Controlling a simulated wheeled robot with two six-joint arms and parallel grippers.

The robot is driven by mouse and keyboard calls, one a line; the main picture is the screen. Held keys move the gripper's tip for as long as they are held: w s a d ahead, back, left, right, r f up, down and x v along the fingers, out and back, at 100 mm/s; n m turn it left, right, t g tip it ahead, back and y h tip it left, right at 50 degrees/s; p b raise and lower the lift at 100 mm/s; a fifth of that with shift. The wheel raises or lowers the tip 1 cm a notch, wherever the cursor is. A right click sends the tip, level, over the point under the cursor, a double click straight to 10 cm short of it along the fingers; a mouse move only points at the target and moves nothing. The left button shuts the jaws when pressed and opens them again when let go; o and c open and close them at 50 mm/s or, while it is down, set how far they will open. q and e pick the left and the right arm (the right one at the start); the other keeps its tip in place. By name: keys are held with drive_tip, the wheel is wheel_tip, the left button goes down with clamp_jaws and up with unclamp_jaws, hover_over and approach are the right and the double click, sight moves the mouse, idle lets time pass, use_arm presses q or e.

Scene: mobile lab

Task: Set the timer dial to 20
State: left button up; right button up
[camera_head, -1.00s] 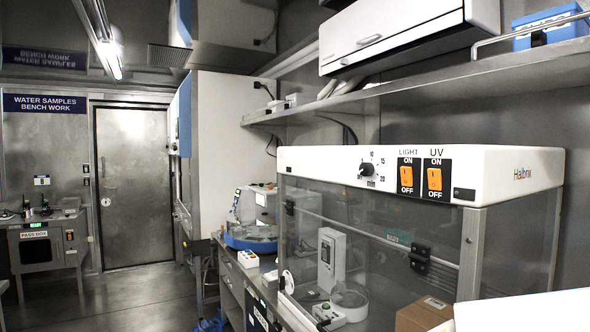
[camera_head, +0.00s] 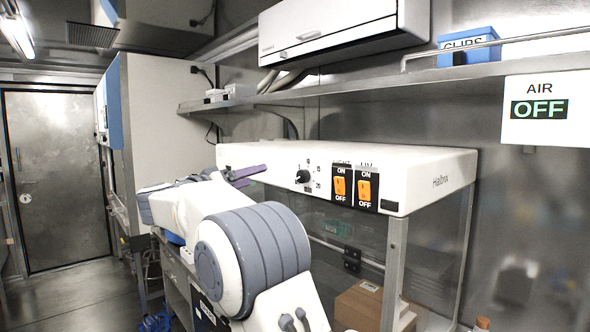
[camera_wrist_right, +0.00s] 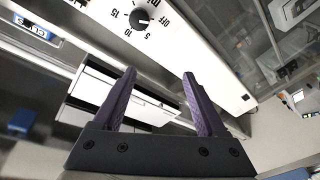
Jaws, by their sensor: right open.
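The timer dial (camera_head: 302,177) is a small black knob on the white front panel of the clear-sided cabinet (camera_head: 250,158). In the right wrist view the dial (camera_wrist_right: 140,19) shows at the top, with OFF, 5, 10 and 15 printed around it. Its exact setting is too small to read surely. My right gripper (camera_head: 248,176) is left of the dial in the head view, apart from it, with purple fingers. In the wrist view the gripper (camera_wrist_right: 158,74) is open and empty, and the dial lies beyond the fingertips. My left gripper is not in view.
Orange LIGHT (camera_head: 340,185) and UV (camera_head: 366,190) switches sit just right of the dial. A shelf (camera_head: 370,90) with a blue CLIPS box (camera_head: 468,48) runs above. A cardboard box (camera_head: 365,305) is inside the cabinet. An AIR OFF sign (camera_head: 540,110) hangs at right.

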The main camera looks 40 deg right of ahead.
sight(299, 176)
drive_tip(key=s+d+g, duration=0.1)
drive_tip(key=d, duration=0.3)
drive_tip(key=d+m+g+p, duration=0.1)
drive_tip(key=d, duration=0.2)
drive_tip(key=s+d+g+p, duration=0.1)
drive_tip(key=d+g, duration=0.1)
drive_tip(key=d, duration=0.2)
drive_tip(key=shift+s+d+f, duration=0.3)
drive_tip(key=shift+w+d+f, duration=0.1)
drive_tip(key=shift+d, duration=0.6)
clamp_jaws()
